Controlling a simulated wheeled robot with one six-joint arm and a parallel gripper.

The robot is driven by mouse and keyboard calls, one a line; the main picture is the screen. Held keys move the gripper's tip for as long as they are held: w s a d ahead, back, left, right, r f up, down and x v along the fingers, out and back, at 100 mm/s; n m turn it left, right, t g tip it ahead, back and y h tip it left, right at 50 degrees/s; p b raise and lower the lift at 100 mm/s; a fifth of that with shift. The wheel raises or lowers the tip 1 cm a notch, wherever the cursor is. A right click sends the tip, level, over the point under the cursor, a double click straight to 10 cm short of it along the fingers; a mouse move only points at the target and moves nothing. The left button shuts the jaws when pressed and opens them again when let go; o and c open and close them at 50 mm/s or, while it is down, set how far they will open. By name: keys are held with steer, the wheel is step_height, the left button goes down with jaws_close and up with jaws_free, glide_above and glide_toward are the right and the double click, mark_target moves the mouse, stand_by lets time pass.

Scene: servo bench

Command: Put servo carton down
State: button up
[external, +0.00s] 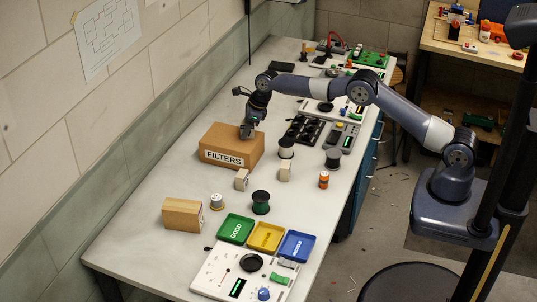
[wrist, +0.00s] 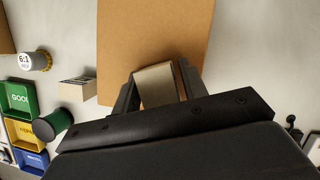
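My gripper (external: 247,131) is over the brown box marked FILTERS (external: 226,158), at the end of my outstretched arm. In the wrist view, my gripper (wrist: 160,88) is shut on a small tan carton (wrist: 156,86), which I take to be the servo carton. The FILTERS box top (wrist: 150,30) lies beneath and beyond it. I cannot tell whether the carton touches the box top. The carton is barely visible in the external view.
Two small pale cartons (external: 242,179) (external: 285,171) stand beside the FILTERS box. Several spools, including a green one (external: 261,202), and the green (external: 236,228), yellow (external: 265,237) and blue (external: 297,246) trays lie nearer. Bare bench (external: 150,190) shows along the wall.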

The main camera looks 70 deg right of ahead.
steer(key=shift+o, duration=0.9)
steer(key=shift+r, duration=0.2)
steer(key=b+v, duration=0.2)
steer(key=v, duration=1)
steer(key=o, duration=0.4)
steer(key=shift+o, duration=0.2)
steer(key=shift+f, duration=0.1)
